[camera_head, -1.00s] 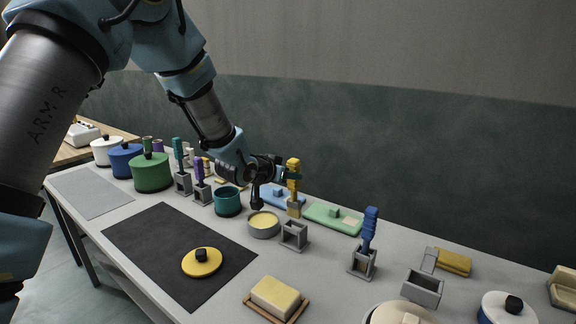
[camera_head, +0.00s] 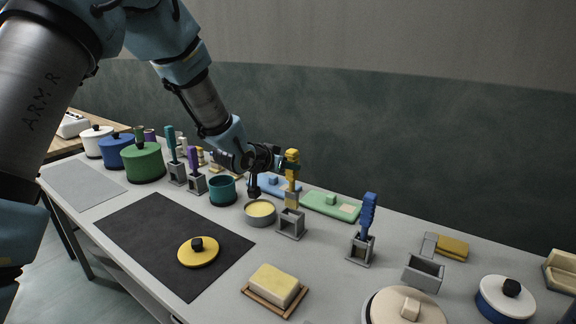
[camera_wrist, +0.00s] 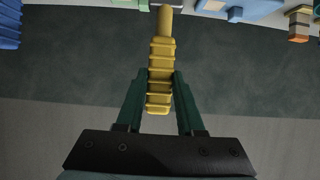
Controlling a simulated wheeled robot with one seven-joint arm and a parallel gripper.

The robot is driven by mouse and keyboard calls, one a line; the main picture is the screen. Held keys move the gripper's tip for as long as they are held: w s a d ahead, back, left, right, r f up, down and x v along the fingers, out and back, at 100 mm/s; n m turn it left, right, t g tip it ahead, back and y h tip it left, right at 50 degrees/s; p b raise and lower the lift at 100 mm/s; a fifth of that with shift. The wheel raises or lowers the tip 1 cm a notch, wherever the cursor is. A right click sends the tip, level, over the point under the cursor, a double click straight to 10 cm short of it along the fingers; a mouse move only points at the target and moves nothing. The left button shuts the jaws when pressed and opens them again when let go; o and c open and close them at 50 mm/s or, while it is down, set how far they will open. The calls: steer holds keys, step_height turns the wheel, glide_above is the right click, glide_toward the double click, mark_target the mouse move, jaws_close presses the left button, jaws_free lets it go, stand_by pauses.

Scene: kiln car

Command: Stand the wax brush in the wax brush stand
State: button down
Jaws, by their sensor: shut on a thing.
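The wax brush (camera_head: 291,176) has a yellow handle and a grey-tan lower end. My gripper (camera_head: 281,163) is shut on its handle and holds it upright. In the wrist view, the ribbed yellow handle of the wax brush (camera_wrist: 162,62) is between the two green fingers of my gripper (camera_wrist: 161,77). The wax brush stand (camera_head: 291,226), a small grey open-topped holder, is directly below the brush in the head view. The brush's lower end meets the stand's top rim in the picture; I cannot tell whether it is inside or behind it.
A grey bowl of yellow wax (camera_head: 261,214) is left of the stand, with a teal pot (camera_head: 222,189) beyond. A green tray (camera_head: 331,206) lies behind on the right. A blue brush (camera_head: 368,214) stands in another holder (camera_head: 361,248). Bare tabletop lies in front.

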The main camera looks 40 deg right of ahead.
mark_target(290, 193)
steer(key=shift+f+b, duration=3.2)
steer(key=shift+f, duration=0.8)
steer(key=shift+f+b, duration=0.6)
steer(key=shift+b, duration=0.2)
steer(key=shift+c, duration=2.2)
jaws_free()
steer(key=p+v, duration=0.1)
steer(key=v, duration=0.7)
steer(key=shift+p, duration=0.4)
